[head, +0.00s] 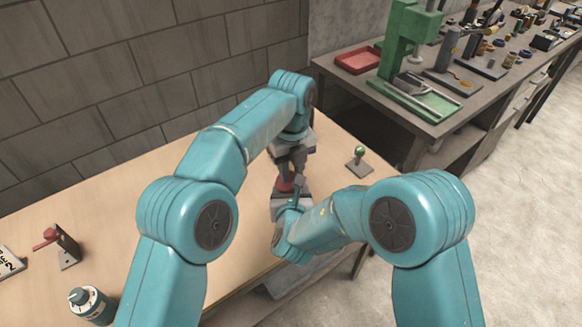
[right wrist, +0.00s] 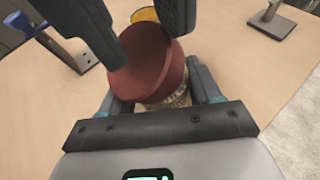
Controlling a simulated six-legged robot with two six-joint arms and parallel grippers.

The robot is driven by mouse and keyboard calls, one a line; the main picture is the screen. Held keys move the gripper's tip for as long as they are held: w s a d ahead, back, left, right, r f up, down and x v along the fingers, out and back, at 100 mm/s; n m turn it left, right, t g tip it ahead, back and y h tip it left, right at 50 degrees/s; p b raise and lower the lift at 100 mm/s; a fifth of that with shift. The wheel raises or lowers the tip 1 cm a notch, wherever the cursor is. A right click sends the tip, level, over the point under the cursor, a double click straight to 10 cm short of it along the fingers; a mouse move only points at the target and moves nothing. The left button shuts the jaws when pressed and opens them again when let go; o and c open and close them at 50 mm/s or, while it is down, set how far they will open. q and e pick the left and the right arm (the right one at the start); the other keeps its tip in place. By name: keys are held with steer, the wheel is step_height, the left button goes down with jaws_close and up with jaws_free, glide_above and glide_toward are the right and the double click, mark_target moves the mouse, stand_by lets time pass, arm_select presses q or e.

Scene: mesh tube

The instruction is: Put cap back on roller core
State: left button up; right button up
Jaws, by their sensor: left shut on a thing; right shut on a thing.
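The dark red cap (head: 284,186) sits between the fingers of my left gripper (head: 288,180), which is shut on it. In the right wrist view the cap (right wrist: 150,62) is large and tilted, with my left gripper's dark fingers (right wrist: 146,40) on either side. The roller core (right wrist: 168,99) shows as a short strip of mesh just below the cap, between the fingers of my right gripper (right wrist: 165,92), which is shut on it. Most of the core is hidden. I cannot tell whether cap and core touch. In the head view my right arm hides the core.
A stand with a green ball (head: 360,156) is right of the grippers. A red-armed stand (head: 63,244) and a teal bottle (head: 92,304) are at left. A side bench holds a red tray (head: 358,60) and green press (head: 402,45). The wooden tabletop (head: 140,205) is mostly clear.

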arm_select(q)
steer(key=shift+a+f, duration=0.3)
steer(key=shift+f, duration=0.15)
arm_select(e)
steer(key=shift+w+d+r, duration=0.2)
steer(key=shift+w+r, duration=0.05)
steer(key=shift+r, duration=0.15)
arm_select(q)
steer(key=shift+r, duration=0.1)
step_height(320, 180, up, 3)
steer(key=shift+d+r, duration=0.1)
arm_select(e)
steer(key=shift+f, duration=0.1)
arm_select(q)
steer(key=shift+r, duration=0.5)
arm_select(e)
steer(key=shift+s+a+f, duration=0.1)
steer(key=shift+a, duration=0.05)
